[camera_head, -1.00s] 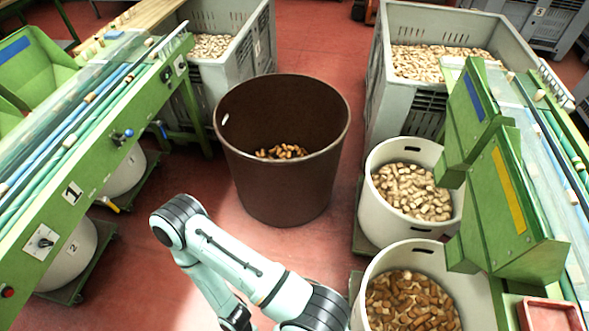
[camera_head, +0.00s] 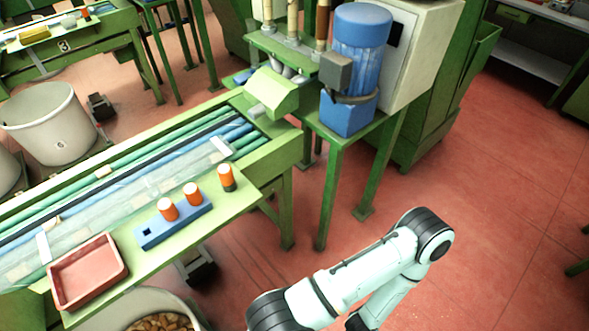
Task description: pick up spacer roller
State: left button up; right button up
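Three small orange rollers with pale tops stand on the light green side ledge of the conveyor bench. Two, the left one (camera_head: 168,210) and the middle one (camera_head: 194,195), are upright in a blue block (camera_head: 180,226). The block has a dark square hole at its left end. The third roller (camera_head: 227,178), with a dark band at its foot, stands upright apart from the block, to its right. I cannot tell which of them is the spacer roller. One of my arms is bent at the lower right, clear of the bench; neither gripper shows.
A red tray (camera_head: 88,270) sits at the ledge's left end. A bin of corks (camera_head: 160,322) is below it. A machine with a blue motor (camera_head: 360,45) stands on a green table behind. Red floor (camera_head: 490,220) is open on the right.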

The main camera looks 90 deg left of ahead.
aim_at(225, 172)
jog(key=u, duration=1.65)
